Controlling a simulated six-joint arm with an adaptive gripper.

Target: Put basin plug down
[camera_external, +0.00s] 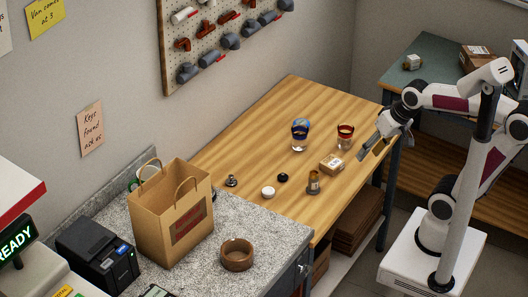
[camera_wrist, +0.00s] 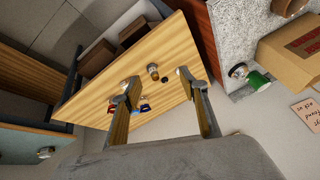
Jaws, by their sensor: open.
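My gripper (camera_external: 372,150) is open and empty above the right end of the wooden table, apart from everything on it. In the wrist view my two fingers (camera_wrist: 156,82) are spread wide with nothing held between them. A small black round piece (camera_external: 283,177), which may be the basin plug, lies on the table well left of my gripper. It also shows as a dark spot beyond the fingertips in the wrist view (camera_wrist: 164,79). A small dark and metallic piece (camera_external: 231,181) stands further left; I cannot tell which of the two is the plug.
A paper bag (camera_external: 170,225) stands on the counter. The table's back is clear.

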